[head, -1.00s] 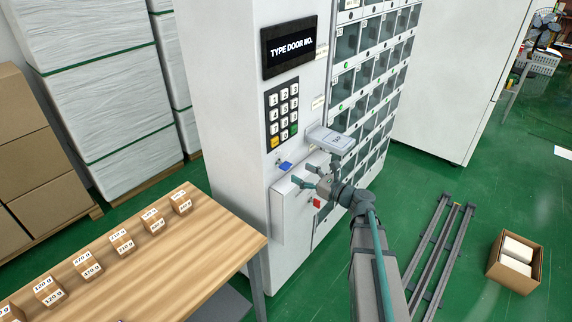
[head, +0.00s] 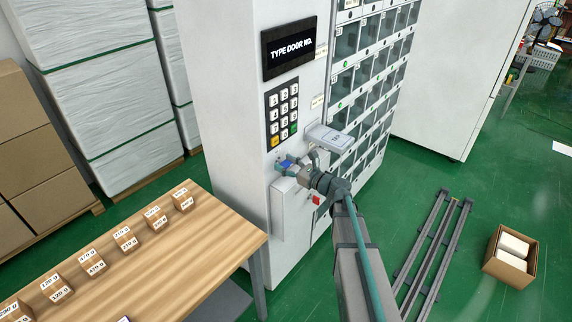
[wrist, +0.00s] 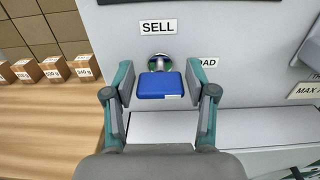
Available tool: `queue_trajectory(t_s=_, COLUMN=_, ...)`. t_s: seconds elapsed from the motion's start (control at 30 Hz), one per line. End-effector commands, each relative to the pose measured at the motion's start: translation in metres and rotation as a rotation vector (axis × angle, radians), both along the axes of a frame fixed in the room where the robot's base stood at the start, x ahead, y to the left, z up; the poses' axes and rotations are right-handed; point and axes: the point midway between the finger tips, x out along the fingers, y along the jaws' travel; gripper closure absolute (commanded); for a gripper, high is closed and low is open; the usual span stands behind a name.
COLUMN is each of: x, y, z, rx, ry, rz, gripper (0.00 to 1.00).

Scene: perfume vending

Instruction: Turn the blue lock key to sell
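The blue lock key (wrist: 161,85) sits in a round metal lock (wrist: 160,62) on the vending machine's front, below the SELL label (wrist: 158,26). A second label ending in "OAD" (wrist: 207,62) is partly hidden to its right. The key also shows in the head view (head: 285,163) at the left of my gripper. My gripper (wrist: 160,88) is open, with one finger on each side of the key. In the wrist view, gaps show between the key and both fingers. The gripper also shows in the head view (head: 298,162) close to the machine front.
The machine (head: 235,130) has a keypad (head: 282,115) and a "TYPE DOOR NO." screen (head: 289,48) above. A box-like ledge (wrist: 165,126) juts out below the key. A wooden table with small labelled boxes (head: 126,238) stands at the left.

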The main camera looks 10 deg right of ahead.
Motion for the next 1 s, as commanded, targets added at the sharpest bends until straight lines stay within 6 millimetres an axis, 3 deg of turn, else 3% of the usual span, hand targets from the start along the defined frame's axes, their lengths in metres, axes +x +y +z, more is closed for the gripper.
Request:
queue_trajectory(t_s=0.03, x=-0.0001, y=-0.0001, z=0.0, rx=0.0, ry=0.0, rz=0.0, gripper=0.57)
queue_trajectory(t_s=0.23, x=-0.0001, y=-0.0001, z=0.0001, rx=0.0, ry=0.0, rz=0.0, gripper=0.9)
queue_trajectory(t_s=0.63, x=-0.0008, y=0.0003, z=-0.0045, rx=-0.056, ry=-0.047, rz=0.0, gripper=0.9)
queue_trajectory(t_s=1.0, x=-0.0015, y=0.001, z=-0.0091, rx=-0.271, ry=-0.228, rz=-0.001, gripper=0.89)
